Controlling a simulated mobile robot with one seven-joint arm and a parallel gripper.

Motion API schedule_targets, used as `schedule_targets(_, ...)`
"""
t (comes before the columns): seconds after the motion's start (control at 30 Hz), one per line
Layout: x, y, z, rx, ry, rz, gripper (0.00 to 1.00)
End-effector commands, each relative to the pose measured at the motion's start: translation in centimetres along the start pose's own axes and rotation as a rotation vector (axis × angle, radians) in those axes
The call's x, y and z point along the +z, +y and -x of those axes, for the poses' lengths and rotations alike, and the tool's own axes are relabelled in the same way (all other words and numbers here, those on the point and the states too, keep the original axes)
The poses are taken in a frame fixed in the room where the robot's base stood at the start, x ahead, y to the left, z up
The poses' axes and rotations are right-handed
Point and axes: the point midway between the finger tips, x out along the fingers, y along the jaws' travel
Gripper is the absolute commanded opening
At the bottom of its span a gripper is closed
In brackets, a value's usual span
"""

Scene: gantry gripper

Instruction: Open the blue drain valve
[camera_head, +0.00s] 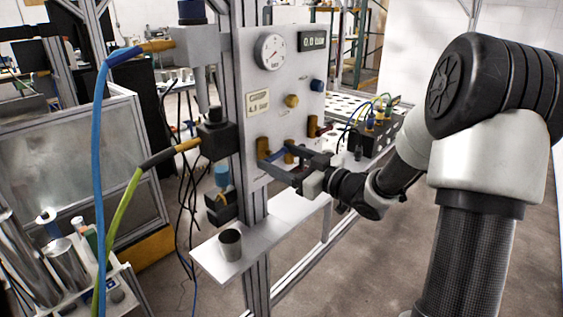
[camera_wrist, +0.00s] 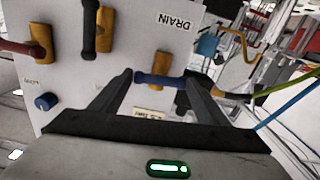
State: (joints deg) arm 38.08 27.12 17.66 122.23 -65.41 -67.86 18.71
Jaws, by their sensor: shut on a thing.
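The blue drain valve handle (camera_wrist: 154,80) sits on an orange-brown valve body (camera_wrist: 162,62) on the light panel, by the "DRAIN" label (camera_wrist: 175,20) in the wrist view. The handle lies across the wrist picture, between the two dark fingers of my gripper (camera_wrist: 158,78). In the head view my gripper (camera_head: 277,159) reaches the lower part of the panel from the right, and the blue handle (camera_head: 274,155) shows between its fingers, partly hidden. My gripper is shut on the handle.
A black-handled valve (camera_wrist: 90,25) and a red-handled valve (camera_wrist: 20,47) are beside it on the panel, with a blue knob (camera_wrist: 47,102). A gauge (camera_head: 270,51) is above. A shelf (camera_head: 262,240) with a grey cup (camera_head: 230,245) is below. Hoses hang at left.

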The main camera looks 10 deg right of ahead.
Motion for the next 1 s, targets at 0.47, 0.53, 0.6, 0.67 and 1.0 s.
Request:
schedule_targets(0.47, 0.6, -0.16, 0.01, -0.001, 0.002, 0.42, 0.46)
schedule_targets(0.53, 0.59, -0.22, -0.03, -0.002, 0.003, 0.486, 0.46)
schedule_targets(0.6, 0.64, -0.19, 0.01, -0.001, 0.002, 0.553, 0.46)
schedule_targets(0.67, 0.63, -0.21, 0.0, 0.0, 0.002, 0.61, 0.46)
schedule_targets(1.0, 0.64, -0.22, 0.0, 0.0, 0.002, 0.932, 0.46)
